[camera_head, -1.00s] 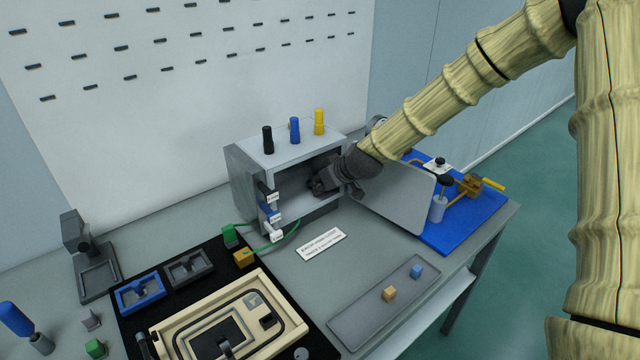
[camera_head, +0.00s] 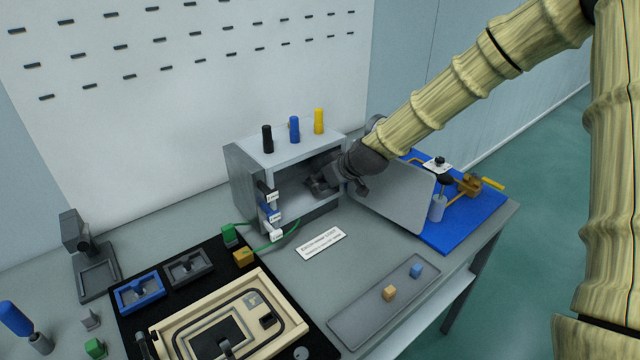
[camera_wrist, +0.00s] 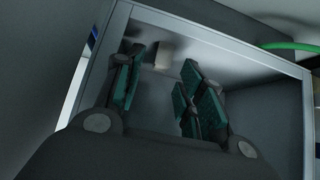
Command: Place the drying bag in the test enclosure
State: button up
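The test enclosure (camera_head: 240,182) is a grey box on the bench, and its door (camera_head: 395,200) stands open to the right. My gripper (camera_head: 322,183) reaches through the open front into the enclosure. In the wrist view my gripper (camera_wrist: 163,82) has its dark green finger pads apart, with a clear gap between them. A small pale block-like thing (camera_wrist: 163,54), perhaps the drying bag, shows inside the enclosure beyond the gap. It looks apart from the pads. In the head view the gripper and the box's shade hide it.
Black, blue and yellow knobs (camera_head: 294,130) stand on the enclosure's top. Labelled plugs and a green cable (camera_head: 285,238) are at its front left. A blue board (camera_head: 460,225) with a clamp lies behind the door. A grey tray (camera_head: 385,305) holds two small cubes.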

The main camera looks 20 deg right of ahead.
jog(key=v, duration=1)
jog(key=shift+f, duration=0.1)
dwell(1.1)
